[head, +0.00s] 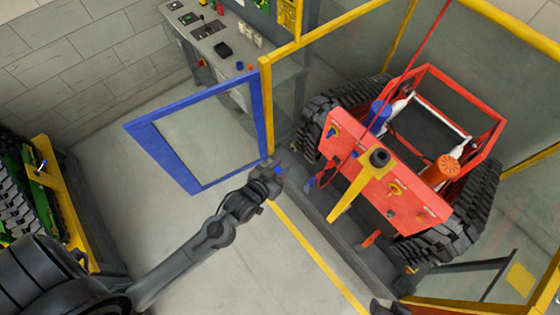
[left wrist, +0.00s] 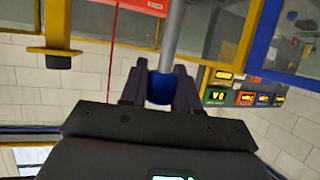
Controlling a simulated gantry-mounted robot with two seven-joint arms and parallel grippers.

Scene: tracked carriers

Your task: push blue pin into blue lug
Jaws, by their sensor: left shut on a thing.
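My left gripper (head: 277,170) is in the middle of the head view, in front of the red tracked carrier (head: 372,185). It is shut on the blue pin (left wrist: 159,88), whose blue part shows between the fingers in the left wrist view. A grey shaft (left wrist: 173,40) stretches beyond the fingers there. A small blue fitting (head: 332,132) on the carrier's red front panel looks like the blue lug. The gripper is left of it and apart from it. At the bottom edge, a dark shape (head: 388,307) seems to be my right gripper, mostly cut off.
A blue-framed gate panel (head: 150,137) and a yellow post (head: 266,105) stand close to my left gripper. A yellow bar with a black knob (head: 379,157) juts in front of the carrier. A grey workbench (head: 215,50) is behind. Open floor lies below the gate.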

